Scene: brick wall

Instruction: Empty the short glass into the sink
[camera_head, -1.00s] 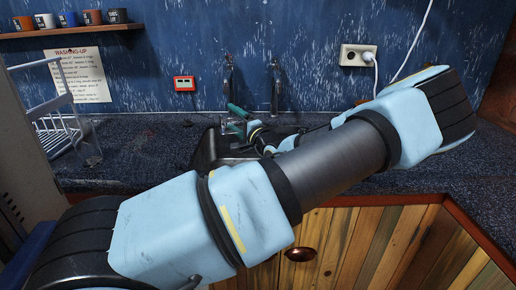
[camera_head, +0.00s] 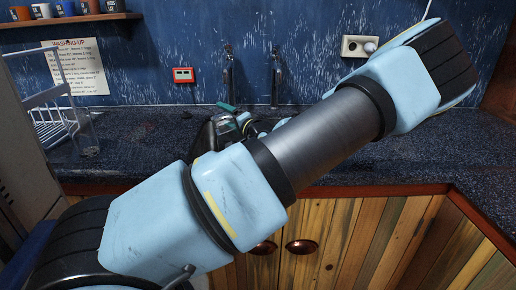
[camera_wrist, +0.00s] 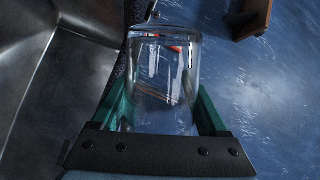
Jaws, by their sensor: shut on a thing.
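My gripper (camera_wrist: 158,82) is shut on the short glass (camera_wrist: 160,105), its green fingers on either side of the clear wall. The glass is see-through, with a red-orange patch showing in its upper part. I cannot tell how much it holds. The metal sink (camera_wrist: 75,90) lies on the left in the wrist view, beside the glass rather than behind it. In the head view my gripper (camera_head: 229,113) is beyond my arm, in front of the taps; the glass is not clear there and my arm hides most of the sink area.
Two taps (camera_head: 275,80) stand against the blue wall behind my gripper. A white dish rack (camera_head: 62,118) is at the left of the dark speckled counter (camera_head: 130,150). A red timer (camera_head: 183,75) and a socket (camera_head: 358,46) are on the wall. The counter at right is clear.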

